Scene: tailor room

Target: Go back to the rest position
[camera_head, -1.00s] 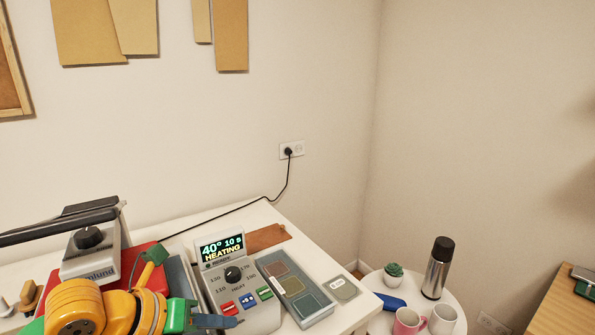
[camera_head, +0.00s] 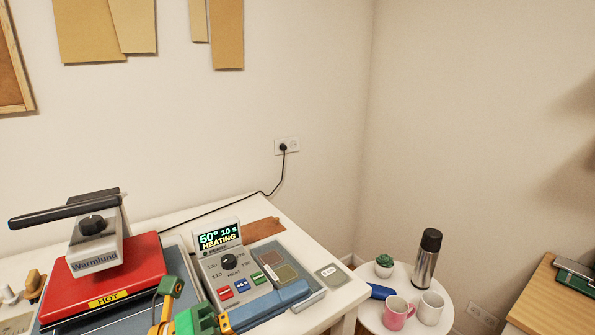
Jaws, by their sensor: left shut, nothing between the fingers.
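My left gripper (camera_head: 292,293) comes in from the bottom edge, with green and yellow parts and long blue-grey fingers. Its fingers are shut and empty, in front of the swatch tray (camera_head: 318,299) and hiding part of it. The heat press has a red plate (camera_head: 140,278) marked HOT, a grey head (camera_head: 98,256) and a black handle (camera_head: 65,211). Its control box (camera_head: 215,265) displays 50°, 10 s and HEATING. My right gripper is out of view.
A white worktable (camera_head: 180,220) carries the press, a brown leather piece (camera_head: 262,230) and a grey swatch card (camera_head: 331,276). A round white side table (camera_head: 400,273) holds a flask (camera_head: 425,262), two mugs (camera_head: 396,312) and a small plant (camera_head: 385,262). A power cord (camera_head: 277,183) runs to the wall.

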